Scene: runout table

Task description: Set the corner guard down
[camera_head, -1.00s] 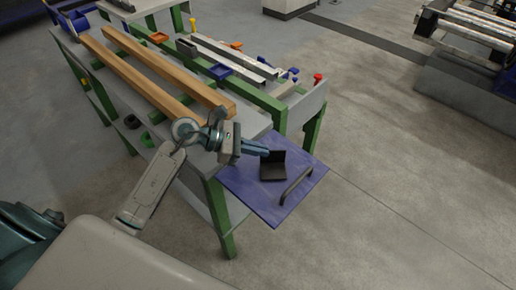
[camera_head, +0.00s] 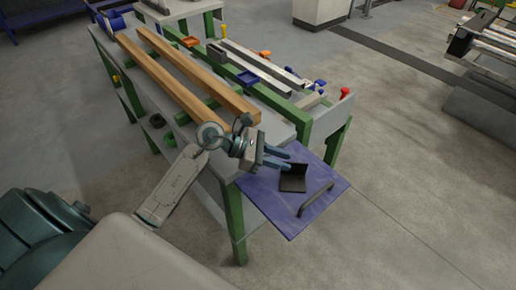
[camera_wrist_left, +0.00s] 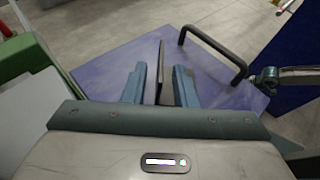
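The corner guard (camera_head: 293,180) is a small black L-shaped piece. It rests on the blue-purple panel (camera_head: 262,198), with one leg flat and the other standing up. My left gripper (camera_head: 280,159) is at the guard's left edge, its two fingers spread. In the left wrist view the guard's upright leg (camera_wrist_left: 160,70) stands between the two fingers (camera_wrist_left: 160,86), with a gap visible on both sides. The lower part of the guard is partly hidden there. My right gripper is not in view.
A dark bar handle (camera_head: 315,198) rises from the panel close to the guard. Two wooden beams (camera_head: 185,75) lie on the green-framed table (camera_head: 236,220) behind my gripper. Small blue, orange and red items sit beyond. Open floor lies right of the panel.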

